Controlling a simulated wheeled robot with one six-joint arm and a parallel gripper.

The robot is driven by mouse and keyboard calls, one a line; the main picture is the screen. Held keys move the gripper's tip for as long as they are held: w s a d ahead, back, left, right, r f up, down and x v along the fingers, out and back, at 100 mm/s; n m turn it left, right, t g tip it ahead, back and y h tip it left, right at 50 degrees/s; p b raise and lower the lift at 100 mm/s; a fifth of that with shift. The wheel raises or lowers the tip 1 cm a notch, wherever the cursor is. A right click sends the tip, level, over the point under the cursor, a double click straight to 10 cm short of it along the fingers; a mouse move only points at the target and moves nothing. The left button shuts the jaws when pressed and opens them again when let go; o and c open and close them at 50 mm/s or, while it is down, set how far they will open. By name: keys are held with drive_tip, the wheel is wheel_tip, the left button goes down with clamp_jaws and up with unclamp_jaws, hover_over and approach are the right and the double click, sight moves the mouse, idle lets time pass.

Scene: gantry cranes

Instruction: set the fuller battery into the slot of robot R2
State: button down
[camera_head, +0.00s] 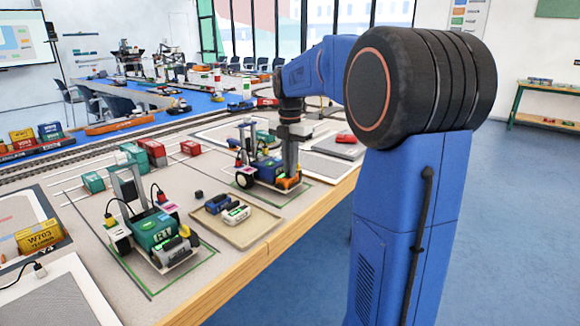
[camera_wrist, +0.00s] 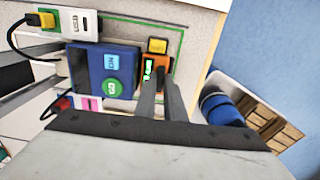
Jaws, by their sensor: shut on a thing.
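Robot R2 (camera_head: 264,168) is a blue wheeled model on a green-outlined patch of the table. In the wrist view its blue body (camera_wrist: 112,72) has a green round label. My gripper (camera_wrist: 161,84) points down at the front end of R2, its fingers close together on an orange block (camera_wrist: 155,66) with a small green display. The orange block also shows in the head view (camera_head: 289,182), against R2's front. I cannot tell whether it is fully seated, and the slot is hidden.
The beige tray (camera_head: 262,226) lies between R2 and the green robot R1 (camera_head: 158,232). Red and green containers (camera_head: 150,150) stand behind. A red object (camera_head: 346,138) lies right of my gripper. The table's wooden edge (camera_head: 290,222) is close by.

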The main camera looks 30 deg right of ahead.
drive_tip(key=c, duration=1.8)
unclamp_jaws()
drive_tip(key=shift+o, duration=0.2)
wheel_tip(320, 180, up, 17)
drive_tip(key=s+a+f+m+t, duration=0.1)
drive_tip(key=s+a+f+m, duration=0.35)
drive_tip(key=s, duration=0.25)
drive_tip(key=s+a+f+m+t, duration=0.1)
drive_tip(key=s+a+f+m, duration=0.3)
drive_tip(key=s+a+m, duration=0.3)
drive_tip(key=s+a+f+m+t, duration=0.2)
drive_tip(key=s+a+f+m, duration=0.2)
drive_tip(key=s+f+m, duration=0.6)
drive_tip(key=s+f, duration=0.6)
drive_tip(key=f, duration=0.2)
drive_tip(key=shift+m+t, duration=0.35)
drive_tip(key=shift+t, duration=0.05)
